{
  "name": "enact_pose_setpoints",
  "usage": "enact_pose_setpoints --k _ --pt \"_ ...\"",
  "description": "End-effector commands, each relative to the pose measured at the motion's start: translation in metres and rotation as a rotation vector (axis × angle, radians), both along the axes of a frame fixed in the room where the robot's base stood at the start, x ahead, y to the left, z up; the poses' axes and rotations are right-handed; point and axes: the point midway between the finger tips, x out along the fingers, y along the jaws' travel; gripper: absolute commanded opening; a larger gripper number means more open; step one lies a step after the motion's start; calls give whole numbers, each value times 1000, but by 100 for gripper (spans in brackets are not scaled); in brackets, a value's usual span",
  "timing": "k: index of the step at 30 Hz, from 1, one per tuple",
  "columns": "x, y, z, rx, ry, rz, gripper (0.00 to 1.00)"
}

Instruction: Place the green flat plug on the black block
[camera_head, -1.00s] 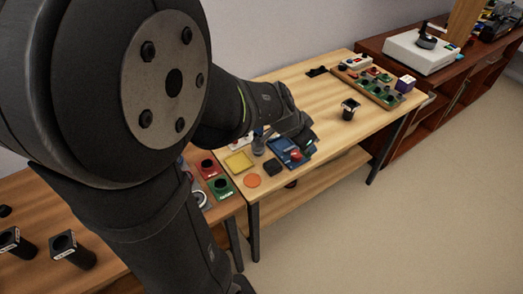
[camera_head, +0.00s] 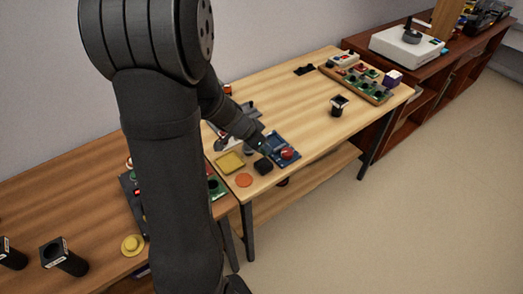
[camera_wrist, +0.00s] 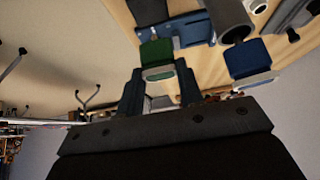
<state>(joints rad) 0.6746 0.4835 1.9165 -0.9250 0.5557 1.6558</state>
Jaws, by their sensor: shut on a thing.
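The green flat plug (camera_wrist: 158,50) shows in the wrist view between the two fingertips of my gripper (camera_wrist: 158,82), which is shut on it. A pale band shows on the plug's near end. In the head view my gripper (camera_head: 262,146) is just behind the small black block (camera_head: 263,167), near the table's front edge. The arm hides most of the jaws there, so I cannot tell whether the plug touches the block. I cannot make out the block in the wrist view.
A blue board (camera_head: 291,141) with a red knob (camera_head: 287,153) lies right of the block. A yellow square (camera_head: 229,162) and an orange disc (camera_head: 244,180) lie left of it. A black cup (camera_head: 339,105) stands farther right. A blue plug (camera_wrist: 248,62) shows in the wrist view.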

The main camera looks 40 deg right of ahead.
Motion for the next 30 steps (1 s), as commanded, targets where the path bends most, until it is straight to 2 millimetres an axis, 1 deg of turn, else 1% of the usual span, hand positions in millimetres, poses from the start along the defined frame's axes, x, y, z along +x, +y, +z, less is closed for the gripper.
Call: enact_pose_setpoints --k 3,6,9,17,21,22,24,25,30 --pt "-1 1 -17 4 5 0 12" --pt "-1 0 -30 4 4 0 12" --pt "-1 1 -37 3 2 0 12" --pt "-1 0 -37 2 1 0 12" --pt "-1 0 -41 2 1 0 12" --pt "-1 0 -40 2 1 0 39" --pt "-1 0 -40 2 1 1 53" --pt "-1 0 -40 2 1 0 55" --pt "-1 0 -40 2 1 0 55"
